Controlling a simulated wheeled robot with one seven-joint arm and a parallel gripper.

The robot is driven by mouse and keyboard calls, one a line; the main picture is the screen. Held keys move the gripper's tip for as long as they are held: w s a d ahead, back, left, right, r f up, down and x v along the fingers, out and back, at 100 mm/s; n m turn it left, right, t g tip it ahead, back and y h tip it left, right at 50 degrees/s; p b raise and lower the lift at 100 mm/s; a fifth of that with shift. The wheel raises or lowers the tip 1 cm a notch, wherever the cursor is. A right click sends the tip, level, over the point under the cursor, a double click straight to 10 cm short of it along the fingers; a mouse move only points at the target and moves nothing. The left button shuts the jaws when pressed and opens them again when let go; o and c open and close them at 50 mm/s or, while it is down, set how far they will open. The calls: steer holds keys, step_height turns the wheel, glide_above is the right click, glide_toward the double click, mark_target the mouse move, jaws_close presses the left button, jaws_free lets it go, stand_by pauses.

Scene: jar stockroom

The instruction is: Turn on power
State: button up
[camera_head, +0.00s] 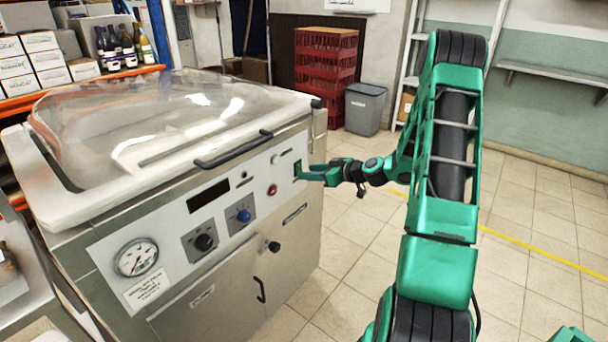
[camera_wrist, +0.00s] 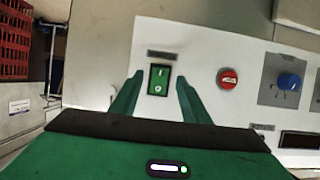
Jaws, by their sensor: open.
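The machine (camera_head: 190,160) is a steel cabinet with a clear domed lid, shut, and a white control panel. A green rocker power switch (camera_wrist: 159,79) with a black frame sits on the panel under a small dark label. The switch also shows in the head view (camera_head: 297,170), near the panel's right end. My gripper (camera_wrist: 154,90) is open and empty, its two green fingers on either side of the switch and pointing at the panel. In the head view my gripper (camera_head: 305,174) is right at the panel. I cannot tell whether the fingertips touch it.
A red button (camera_wrist: 227,78) and a blue knob (camera_wrist: 289,81) sit beside the switch. The panel also has a black knob (camera_head: 204,242) and a gauge (camera_head: 137,257). Red crates (camera_head: 325,65) and a grey bin (camera_head: 364,108) stand behind. The tiled floor at right is clear.

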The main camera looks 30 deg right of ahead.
mark_target(299, 169)
steer(key=shift+x, duration=1.4)
steer(key=c, duration=1.1)
steer(key=shift+o, duration=0.2)
steer(key=shift+f+t+y, duration=0.25)
steer(key=shift+f+t, duration=0.05)
steer(key=shift+t, duration=0.4)
steer(key=shift+f+t+y, duration=0.25)
steer(key=shift+f+t, duration=0.05)
steer(key=shift+t, duration=0.4)
steer(key=o, duration=1.1)
steer(key=shift+c, duration=0.2)
steer(key=shift+r, duration=0.1)
